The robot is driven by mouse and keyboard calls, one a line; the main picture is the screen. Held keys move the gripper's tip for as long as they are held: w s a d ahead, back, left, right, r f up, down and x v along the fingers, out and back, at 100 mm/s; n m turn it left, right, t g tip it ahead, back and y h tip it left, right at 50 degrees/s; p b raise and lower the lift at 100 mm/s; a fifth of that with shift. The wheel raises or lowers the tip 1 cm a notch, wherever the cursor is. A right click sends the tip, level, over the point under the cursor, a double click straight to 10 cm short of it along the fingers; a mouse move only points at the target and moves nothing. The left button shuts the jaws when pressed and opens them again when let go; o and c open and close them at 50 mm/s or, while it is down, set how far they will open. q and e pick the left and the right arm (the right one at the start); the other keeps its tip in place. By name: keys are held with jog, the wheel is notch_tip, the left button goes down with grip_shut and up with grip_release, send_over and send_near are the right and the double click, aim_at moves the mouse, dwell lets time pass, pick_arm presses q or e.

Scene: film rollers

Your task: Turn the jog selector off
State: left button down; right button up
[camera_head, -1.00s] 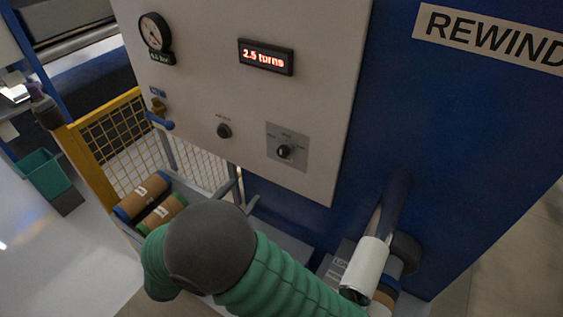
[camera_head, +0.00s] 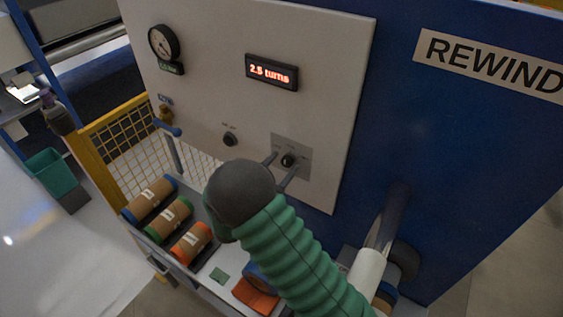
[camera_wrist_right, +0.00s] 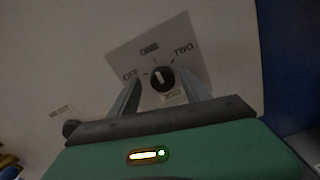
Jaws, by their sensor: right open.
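The jog selector (camera_head: 288,160) is a small round black knob on a grey square plate on the white panel. In the right wrist view the knob (camera_wrist_right: 161,79) sits among the labels OFF, ONE and TWO. Its pale mark points roughly up, toward ONE. My right gripper (camera_head: 283,165) is at the plate, its two fingers open. In the right wrist view the fingers (camera_wrist_right: 163,93) stand on either side of the knob, with gaps; contact is not visible. My left gripper is not in view.
Another black knob (camera_head: 229,139) sits left of the plate. A red display (camera_head: 271,72) reads 2.5 turns, with a gauge (camera_head: 164,42) to its left. Several film rolls (camera_head: 169,219) lie in a rack below. A blue-handled valve (camera_head: 168,126) sticks out at the panel's left.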

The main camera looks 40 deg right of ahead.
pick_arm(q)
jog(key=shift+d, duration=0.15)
pick_arm(e)
jog(key=shift+d, duration=0.2)
jog(key=shift+s+d+f, duration=0.1)
jog(key=shift+d, duration=0.15)
jog(key=c, duration=0.3)
grip_shut()
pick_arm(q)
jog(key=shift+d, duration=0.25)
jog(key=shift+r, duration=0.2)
pick_arm(e)
jog(key=shift+n, duration=0.3)
jog(key=n+p, duration=0.2)
jog(key=n, duration=0.1)
jog(key=shift+a, duration=0.1)
jog(key=n+p, duration=0.3)
jog(key=n, duration=0.1)
jog(key=shift+n+p, duration=0.3)
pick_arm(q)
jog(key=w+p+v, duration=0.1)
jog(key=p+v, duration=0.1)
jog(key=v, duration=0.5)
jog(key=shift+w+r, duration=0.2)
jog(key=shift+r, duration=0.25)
pick_arm(e)
jog(key=shift+f+n, duration=0.1)
jog(key=shift+n, duration=1.8)
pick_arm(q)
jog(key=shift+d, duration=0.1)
